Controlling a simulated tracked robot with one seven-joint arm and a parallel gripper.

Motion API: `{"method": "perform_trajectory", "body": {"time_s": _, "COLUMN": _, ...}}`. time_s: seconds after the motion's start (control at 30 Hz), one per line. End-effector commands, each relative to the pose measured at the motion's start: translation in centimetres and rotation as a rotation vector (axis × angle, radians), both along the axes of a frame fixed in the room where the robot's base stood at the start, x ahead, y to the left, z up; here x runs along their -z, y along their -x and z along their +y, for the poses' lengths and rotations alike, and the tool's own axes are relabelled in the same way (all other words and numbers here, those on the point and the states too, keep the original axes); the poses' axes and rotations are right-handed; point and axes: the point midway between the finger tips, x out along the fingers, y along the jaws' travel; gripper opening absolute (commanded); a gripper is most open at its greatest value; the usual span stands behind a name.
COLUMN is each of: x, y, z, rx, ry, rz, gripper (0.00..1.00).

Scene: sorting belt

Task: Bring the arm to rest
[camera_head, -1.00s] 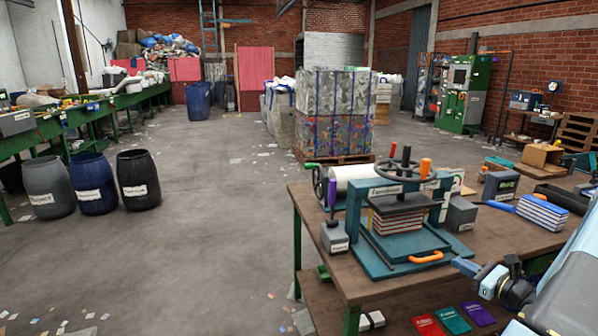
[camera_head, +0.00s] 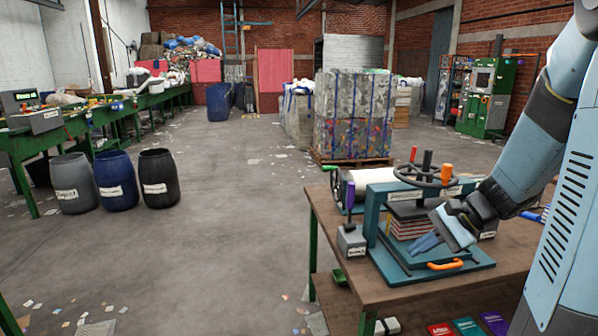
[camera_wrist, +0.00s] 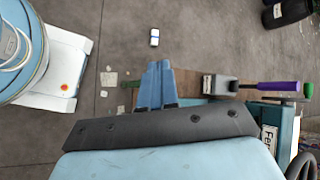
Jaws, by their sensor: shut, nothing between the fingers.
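My arm rises at the right of the head view and bends down to the left. My gripper (camera_head: 424,243) is shut and empty, its blue fingers pointing down and left. It appears in front of the teal press (camera_head: 374,225) on the workbench (camera_head: 335,265); the gap between them is hard to judge. In the wrist view the two blue fingers (camera_wrist: 156,86) lie together, with a strip of the bench and the floor below them.
The press holds a stack of books (camera_head: 408,226). Three barrels (camera_head: 116,181) stand at left near a green conveyor (camera_head: 60,135).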

Motion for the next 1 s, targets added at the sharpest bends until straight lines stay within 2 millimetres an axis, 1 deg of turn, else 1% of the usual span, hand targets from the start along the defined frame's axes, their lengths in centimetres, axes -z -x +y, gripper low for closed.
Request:
{"method": "perform_trajectory", "body": {"time_s": 0.03, "x": -0.8, "y": 0.7, "z": 0.8, "rx": -0.049, "ry": 0.053, "rz": -0.023, "gripper": 0.0}}
{"method": "perform_trajectory", "body": {"time_s": 0.1, "x": -1.5, "y": 1.7, "z": 1.6, "rx": -0.112, "ry": 0.123, "rz": -0.049, "gripper": 0.0}}
{"method": "perform_trajectory", "body": {"time_s": 0.23, "x": -2.9, "y": 3.6, "z": 2.6, "rx": -0.223, "ry": 0.253, "rz": -0.104, "gripper": 0.0}}
{"method": "perform_trajectory", "body": {"time_s": 0.4, "x": -4.8, "y": 6.0, "z": 3.5, "rx": -0.356, "ry": 0.42, "rz": -0.189, "gripper": 0.0}}
{"method": "perform_trajectory", "body": {"time_s": 0.57, "x": -6.7, "y": 8.0, "z": 3.9, "rx": -0.47, "ry": 0.575, "rz": -0.284, "gripper": 0.0}}
{"method": "perform_trajectory", "body": {"time_s": 0.8, "x": -9.7, "y": 10.9, "z": 3.9, "rx": -0.614, "ry": 0.799, "rz": -0.45, "gripper": 0.0}}
{"method": "perform_trajectory", "body": {"time_s": 1.0, "x": -11.9, "y": 12.6, "z": 3.6, "rx": -0.691, "ry": 0.943, "rz": -0.574, "gripper": 0.0}}
